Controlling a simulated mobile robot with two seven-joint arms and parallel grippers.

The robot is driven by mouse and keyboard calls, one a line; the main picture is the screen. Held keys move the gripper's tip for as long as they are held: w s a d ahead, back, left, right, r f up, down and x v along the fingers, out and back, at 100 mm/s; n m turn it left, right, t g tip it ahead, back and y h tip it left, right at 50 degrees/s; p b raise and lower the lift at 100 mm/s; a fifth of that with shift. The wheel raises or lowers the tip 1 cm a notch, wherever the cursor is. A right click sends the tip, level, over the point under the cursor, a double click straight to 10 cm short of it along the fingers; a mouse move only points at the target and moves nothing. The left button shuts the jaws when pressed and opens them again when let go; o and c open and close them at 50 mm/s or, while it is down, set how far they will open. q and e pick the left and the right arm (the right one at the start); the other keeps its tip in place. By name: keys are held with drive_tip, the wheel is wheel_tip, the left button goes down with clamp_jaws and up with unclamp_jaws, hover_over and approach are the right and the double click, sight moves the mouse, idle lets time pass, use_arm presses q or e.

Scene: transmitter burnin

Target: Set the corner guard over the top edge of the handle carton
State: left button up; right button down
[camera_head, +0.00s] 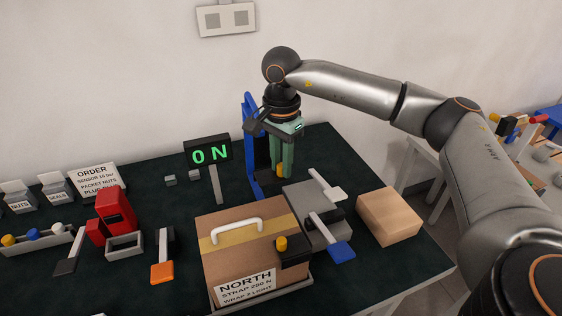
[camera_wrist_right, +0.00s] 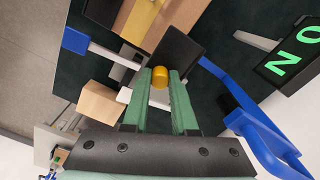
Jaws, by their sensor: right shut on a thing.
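The handle carton (camera_head: 240,238) stands on the table, brown with yellow tape, a white handle and a NORTH label. A black corner guard with a yellow knob (camera_head: 293,250) sits on its front right top corner. My right gripper (camera_head: 284,172) is behind the carton, beside a blue stand (camera_head: 250,140), pointing down. Its green fingers are shut on the yellow knob (camera_wrist_right: 160,76) of another black corner guard (camera_wrist_right: 172,48). In the head view this guard's dark body is hard to make out, and I cannot tell whether it touches the stand or table. My left gripper is not in view.
A grey box (camera_head: 318,225) with white and blue-tipped levers stands right of the carton. A wooden block (camera_head: 389,215) is further right. An ON sign (camera_head: 208,152) stands behind left. A red device (camera_head: 115,212) and an orange-tipped lever (camera_head: 162,270) are to the left.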

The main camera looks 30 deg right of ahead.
sight(281, 202)
drive_tip(key=shift+f+b, duration=3)
drive_tip(key=shift+f, duration=1.3)
drive_tip(key=shift+f, duration=0.15)
drive_tip(key=c, duration=0.6)
unclamp_jaws()
wheel_tip(281, 202, up, 12)
drive_tip(key=shift+r, duration=0.25)
